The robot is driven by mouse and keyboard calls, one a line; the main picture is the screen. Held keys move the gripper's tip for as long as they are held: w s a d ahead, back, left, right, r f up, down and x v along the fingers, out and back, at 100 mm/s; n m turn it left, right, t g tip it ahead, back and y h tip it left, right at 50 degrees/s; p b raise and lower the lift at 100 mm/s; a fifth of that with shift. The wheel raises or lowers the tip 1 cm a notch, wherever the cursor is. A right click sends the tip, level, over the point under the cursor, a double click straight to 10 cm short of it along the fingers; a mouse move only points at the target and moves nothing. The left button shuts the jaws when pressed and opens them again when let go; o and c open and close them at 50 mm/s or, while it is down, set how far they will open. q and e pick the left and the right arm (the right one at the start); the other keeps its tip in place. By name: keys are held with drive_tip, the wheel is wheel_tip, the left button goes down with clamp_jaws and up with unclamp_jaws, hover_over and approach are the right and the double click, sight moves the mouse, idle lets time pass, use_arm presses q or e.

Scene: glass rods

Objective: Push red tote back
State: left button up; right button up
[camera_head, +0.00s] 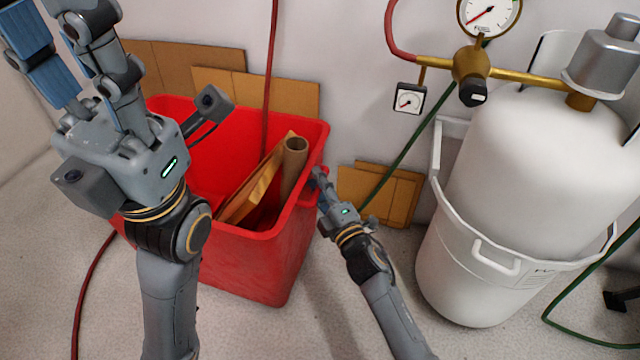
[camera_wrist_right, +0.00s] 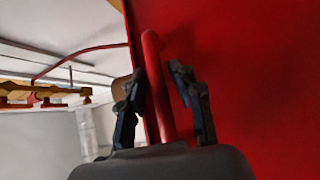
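The red tote (camera_head: 265,262) stands on the floor in the middle of the head view, holding a cardboard tube and a flat cardboard piece. My right gripper (camera_head: 317,182) is at the tote's right side. In the right wrist view, its two fingers (camera_wrist_right: 160,95) are apart, one on each side of a red bar handle (camera_wrist_right: 157,85) on the tote's wall; small gaps show, so they do not look closed on it. My left gripper (camera_head: 60,25) is raised at the upper left, in front of the tote, fingers apart and empty, tips partly cut off by the frame.
Flat cardboard sheets (camera_head: 185,60) lean against the wall behind the tote, and more (camera_head: 400,195) stand to its right. A white tank (camera_head: 530,160) in a white bin with gauges and pipes stands at the right. Red and green hoses run nearby.

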drive_tip(key=shift+s+d+f, duration=0.2)
drive_tip(key=shift+s+d, duration=0.05)
drive_tip(key=shift+s, duration=0.15)
drive_tip(key=v, duration=1.1)
drive_tip(key=shift+r, duration=0.15)
